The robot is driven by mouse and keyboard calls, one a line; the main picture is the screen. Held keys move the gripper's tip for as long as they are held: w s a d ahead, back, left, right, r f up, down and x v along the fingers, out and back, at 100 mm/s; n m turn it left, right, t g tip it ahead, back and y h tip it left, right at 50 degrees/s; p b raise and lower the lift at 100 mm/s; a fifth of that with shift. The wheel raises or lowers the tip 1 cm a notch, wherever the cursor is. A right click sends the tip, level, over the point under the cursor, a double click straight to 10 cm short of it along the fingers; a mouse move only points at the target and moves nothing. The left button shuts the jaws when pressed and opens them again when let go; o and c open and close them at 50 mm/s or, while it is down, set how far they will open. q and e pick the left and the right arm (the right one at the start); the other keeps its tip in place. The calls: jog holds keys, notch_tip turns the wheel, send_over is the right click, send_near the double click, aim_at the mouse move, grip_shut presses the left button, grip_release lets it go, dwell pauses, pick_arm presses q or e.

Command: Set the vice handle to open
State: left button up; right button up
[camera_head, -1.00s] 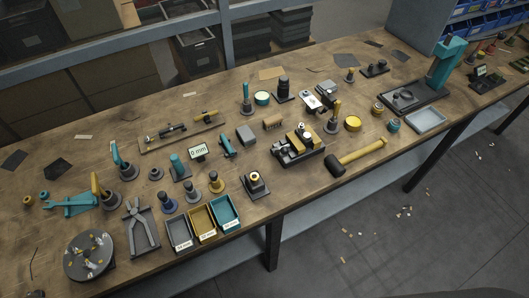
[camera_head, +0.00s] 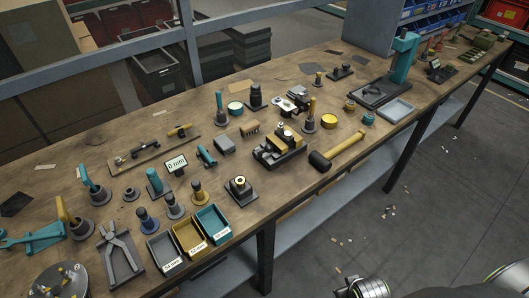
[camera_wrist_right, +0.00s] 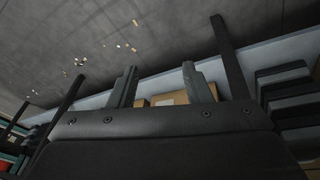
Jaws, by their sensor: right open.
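A small black-and-yellow vice-like device (camera_head: 279,147) stands on the middle of the wooden bench, near its front edge. A small lever or handle on it is too small to read its position. My right gripper (camera_wrist_right: 160,86) shows in the right wrist view with its two fingers apart and nothing between them. It points at the bench underside and floor, away from the device. Parts of my own arm show at the lower right of the head view. My left gripper is not in view.
The bench (camera_head: 330,185) is crowded. A black-headed mallet with a yellow handle (camera_head: 348,146) lies right of the device. Grey, yellow and teal bins (camera_head: 190,238) stand at the front left, with pliers (camera_head: 119,255) beside them. The floor in front is open, with scattered scraps.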

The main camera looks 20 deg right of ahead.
jog(key=w+a+r+t+b, duration=0.2)
jog(key=w+a+r+b, duration=0.1)
jog(key=r, duration=0.4)
pick_arm(q)
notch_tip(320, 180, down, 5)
jog(key=b, duration=0.1)
pick_arm(e)
jog(key=t+y, duration=0.4)
jog(key=t, duration=0.9)
send_near(268, 148)
pick_arm(q)
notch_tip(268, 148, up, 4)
jog(key=p, duration=0.3)
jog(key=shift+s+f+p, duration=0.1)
jog(key=shift+p, duration=0.3)
pick_arm(e)
jog(key=w, duration=0.4)
jog(key=w+a, duration=0.1)
jog(key=w, duration=0.3)
jog(key=w+f, duration=0.1)
jog(key=w, duration=0.3)
jog(key=shift+w+a, duration=0.15)
jog(key=shift+w, duration=0.1)
jog(key=shift+c, duration=0.3)
grip_shut()
